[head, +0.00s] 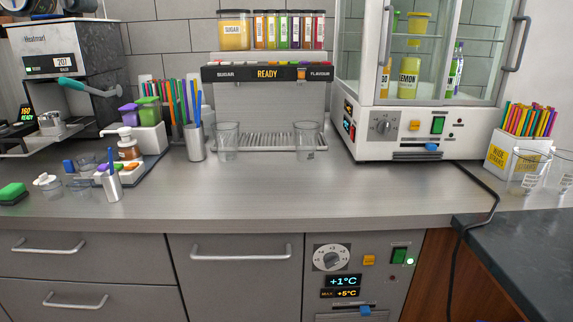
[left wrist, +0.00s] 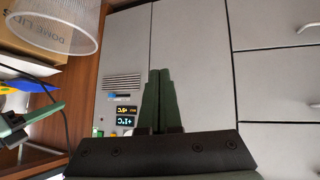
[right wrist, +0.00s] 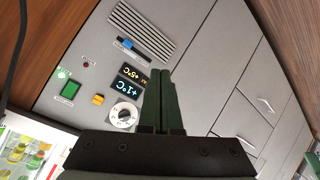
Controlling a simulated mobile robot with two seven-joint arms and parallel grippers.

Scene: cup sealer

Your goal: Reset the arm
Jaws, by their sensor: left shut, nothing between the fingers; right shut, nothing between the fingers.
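My left gripper (left wrist: 158,100) shows in the left wrist view with its two dark green fingers together and nothing between them. It is in front of the grey cabinet fronts (left wrist: 195,60). My right gripper (right wrist: 161,100) shows in the right wrist view, also with its fingers together and empty. It is in front of the grey control panel (right wrist: 85,60) with its dial and displays. Neither gripper shows in the head view. Neither touches any object that I can see.
The steel counter (head: 300,190) is clear along its front. Two clear cups (head: 228,141) stand at the dispenser (head: 268,110). A glass-fronted cabinet (head: 430,120) stands right of it. A black cable (head: 470,222) hangs over the counter edge. A mesh basket (left wrist: 62,22) is at upper left in the left wrist view.

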